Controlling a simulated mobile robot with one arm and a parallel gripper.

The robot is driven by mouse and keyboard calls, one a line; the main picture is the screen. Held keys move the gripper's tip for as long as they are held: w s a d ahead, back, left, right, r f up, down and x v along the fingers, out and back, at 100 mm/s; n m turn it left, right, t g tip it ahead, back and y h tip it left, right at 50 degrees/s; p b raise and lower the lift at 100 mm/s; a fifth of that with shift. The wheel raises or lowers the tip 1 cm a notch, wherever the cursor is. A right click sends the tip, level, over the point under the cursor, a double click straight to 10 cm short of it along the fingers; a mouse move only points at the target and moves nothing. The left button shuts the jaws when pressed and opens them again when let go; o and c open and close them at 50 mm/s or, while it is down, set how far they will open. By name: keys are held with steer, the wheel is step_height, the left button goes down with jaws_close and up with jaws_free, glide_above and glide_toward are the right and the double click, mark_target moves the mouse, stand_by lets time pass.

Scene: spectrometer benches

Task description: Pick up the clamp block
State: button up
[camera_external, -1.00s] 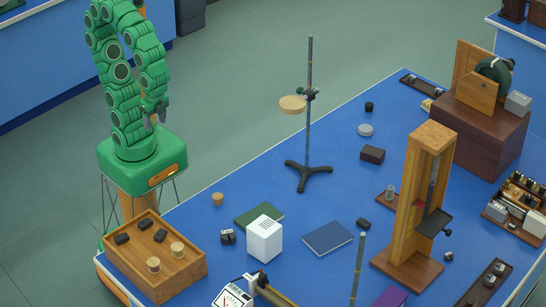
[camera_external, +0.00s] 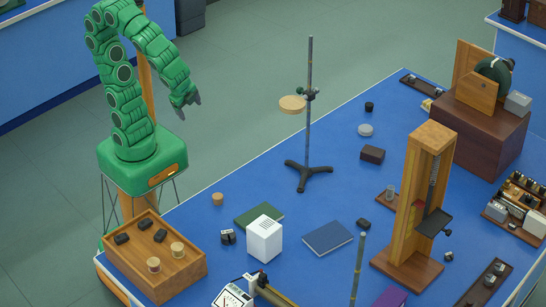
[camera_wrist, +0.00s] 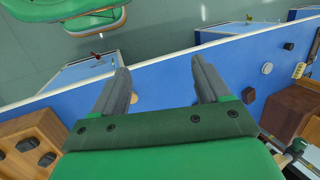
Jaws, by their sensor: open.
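I cannot tell for certain which piece is the clamp block. A small dark block with a pale metallic face (camera_external: 228,237) sits on the blue bench, left of the white box, and is the likeliest. My gripper (camera_external: 188,99) hangs in the air beyond the bench's left edge, well above and apart from both blocks. In the wrist view my gripper (camera_wrist: 162,76) is open, with nothing between its two grey fingers.
A wooden tray (camera_external: 193,279) with dark blocks and corks stands at the near left. A white box (camera_external: 265,242), green book (camera_external: 258,214) and blue book (camera_external: 328,238) lie nearby. A tall stand (camera_external: 308,130) and wooden frame (camera_external: 405,200) rise from the bench.

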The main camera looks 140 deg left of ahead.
steer(key=w+a+r+m+t+y, duration=0.1)
steer(key=w+a+r+m+y, duration=0.1)
steer(key=w+a+r+y, duration=0.55)
steer(key=w+a+r+m+y, duration=0.1)
steer(key=w+a+r+y, duration=0.2)
steer(key=w+a+r, duration=0.85)
steer(key=w+a+r+m+t+y, duration=0.1)
steer(key=w+a+m+t+y, duration=0.15)
steer(key=a, duration=0.25)
steer(key=m+t+h, duration=0.8)
steer(key=m+t, duration=0.5)
steer(key=m, duration=1.1)
glide_above(361, 221)
steer(key=s+d, duration=0.1)
steer(key=s, duration=0.4)
step_height(361, 221, down, 26)
steer(key=f+h, duration=0.1)
steer(key=f, duration=0.5)
steer(key=s+d+f+m+g+h, duration=0.1)
steer(key=f, duration=0.6)
steer(key=f+m+g+h, duration=0.1)
steer(key=f+h, duration=0.1)
steer(key=f, duration=0.5)
steer(key=shift+s+d+f+g, duration=0.25)
steer(key=shift+s, duration=0.05)
steer(key=shift+x, duration=1.15)
steer(key=shift+w, duration=0.15)
